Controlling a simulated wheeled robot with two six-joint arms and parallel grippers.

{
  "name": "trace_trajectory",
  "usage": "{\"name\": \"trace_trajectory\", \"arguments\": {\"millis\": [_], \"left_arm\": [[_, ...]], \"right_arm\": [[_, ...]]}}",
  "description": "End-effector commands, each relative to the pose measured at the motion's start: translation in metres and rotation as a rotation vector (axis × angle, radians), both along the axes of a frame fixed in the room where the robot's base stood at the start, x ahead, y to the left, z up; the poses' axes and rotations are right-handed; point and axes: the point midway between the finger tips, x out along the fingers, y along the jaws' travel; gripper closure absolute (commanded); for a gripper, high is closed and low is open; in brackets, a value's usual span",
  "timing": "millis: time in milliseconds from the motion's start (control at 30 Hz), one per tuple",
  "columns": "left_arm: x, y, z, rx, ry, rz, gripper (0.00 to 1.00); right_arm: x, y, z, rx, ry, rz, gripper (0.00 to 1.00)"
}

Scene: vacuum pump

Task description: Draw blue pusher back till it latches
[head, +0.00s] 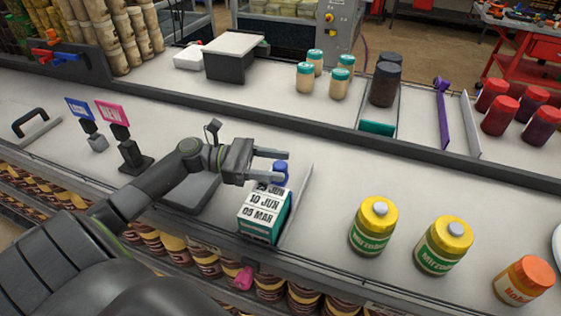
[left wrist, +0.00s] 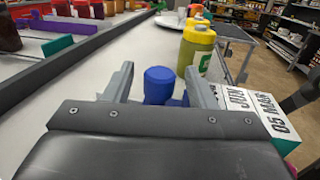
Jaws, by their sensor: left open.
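The blue pusher (head: 281,172) stands on the white counter just behind a row of white-and-teal dated cartons (head: 262,214). In the left wrist view the rounded blue top of the pusher (left wrist: 160,84) shows between the two fingers. My left gripper (head: 286,166) is open, with one finger on each side of the pusher. A gap shows beside the pusher in the left wrist view; I cannot tell whether either finger touches it. The lower part of the pusher is hidden by the gripper and cartons. My right gripper is not in view.
A thin upright divider (head: 298,202) stands right of the cartons. Yellow-lidded jars (head: 374,228) stand farther right. A pink sign (head: 112,113) and blue sign (head: 79,108) stand at left. A teal pusher (head: 377,128) and purple pusher (head: 442,112) sit on the far counter.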

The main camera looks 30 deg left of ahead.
Motion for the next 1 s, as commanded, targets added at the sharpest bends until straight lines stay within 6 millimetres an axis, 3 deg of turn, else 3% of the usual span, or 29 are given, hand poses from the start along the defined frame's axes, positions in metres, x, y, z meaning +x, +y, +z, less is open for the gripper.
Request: {"name": "trace_trajectory", "arguments": {"millis": [200, 500, 900, 1000], "left_arm": [[0.0061, -0.0131, 0.0009, -0.001, 0.0, 0.0, 0.49], [0.0066, -0.0142, 0.0001, 0.0, 0.001, 0.0, 0.49], [0.0065, -0.014, 0.0, 0.0, 0.001, 0.001, 1.0], [0.0065, -0.014, 0.0, 0.0, 0.001, 0.001, 1.0]], "right_arm": [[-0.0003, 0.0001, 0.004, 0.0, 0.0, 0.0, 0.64], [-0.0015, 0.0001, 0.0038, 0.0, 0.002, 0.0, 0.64], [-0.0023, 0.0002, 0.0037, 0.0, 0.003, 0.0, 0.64], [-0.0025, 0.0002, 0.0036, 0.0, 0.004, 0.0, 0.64]]}}
